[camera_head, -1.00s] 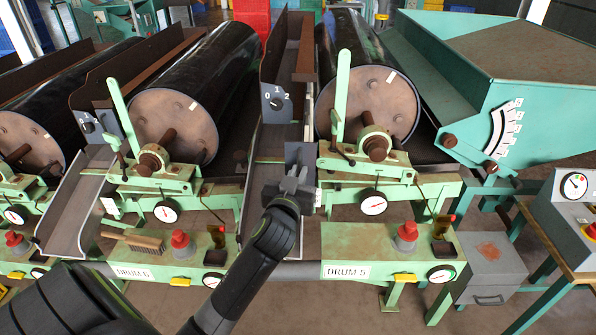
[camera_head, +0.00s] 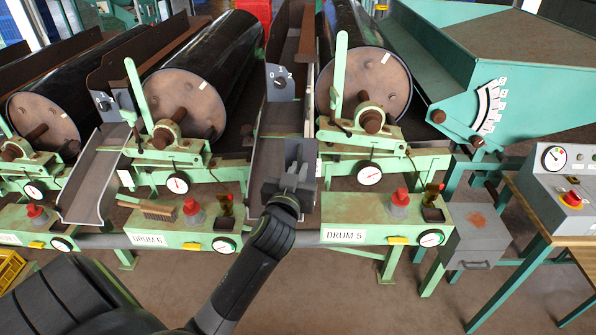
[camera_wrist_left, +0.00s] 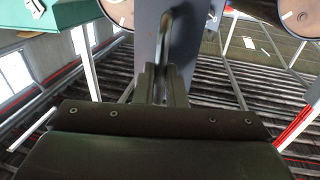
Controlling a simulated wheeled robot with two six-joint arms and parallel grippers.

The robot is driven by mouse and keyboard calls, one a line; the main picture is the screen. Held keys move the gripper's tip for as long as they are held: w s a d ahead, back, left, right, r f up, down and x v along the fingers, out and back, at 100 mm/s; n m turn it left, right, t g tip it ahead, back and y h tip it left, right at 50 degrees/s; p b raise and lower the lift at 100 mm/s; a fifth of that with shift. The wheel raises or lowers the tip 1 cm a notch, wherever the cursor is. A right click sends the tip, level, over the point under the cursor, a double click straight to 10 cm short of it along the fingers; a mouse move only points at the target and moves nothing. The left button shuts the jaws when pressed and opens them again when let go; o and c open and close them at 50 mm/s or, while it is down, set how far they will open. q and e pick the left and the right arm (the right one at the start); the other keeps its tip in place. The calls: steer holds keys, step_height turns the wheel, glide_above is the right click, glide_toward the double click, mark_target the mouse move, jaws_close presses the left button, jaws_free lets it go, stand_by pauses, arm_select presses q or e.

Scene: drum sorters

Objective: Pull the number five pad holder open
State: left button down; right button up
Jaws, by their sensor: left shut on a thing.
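The number five pad holder appears to be the dark grey piece (camera_head: 301,153) in the chute just left of drum five (camera_head: 372,83). The wrist view shows its grey face (camera_wrist_left: 188,48) with a bent metal bar handle (camera_wrist_left: 165,32). My left gripper (camera_head: 291,181) is at its near side, and in the wrist view its two fingers (camera_wrist_left: 164,78) are closed on the handle. The fingers hide the handle's lower end. The "DRUM 5" label (camera_head: 344,236) is on the green rail below and right. My right gripper is not in view.
A dial plate (camera_head: 280,82) stands above the chute. Red knobs (camera_head: 400,198), gauges and a brush (camera_head: 147,208) sit on the green rail. A grey box (camera_head: 484,238) and a control desk (camera_head: 560,195) are at the right. The floor in front is clear.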

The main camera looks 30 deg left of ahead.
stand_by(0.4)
arm_select(q)
steer(key=c, duration=1.5)
jaws_free()
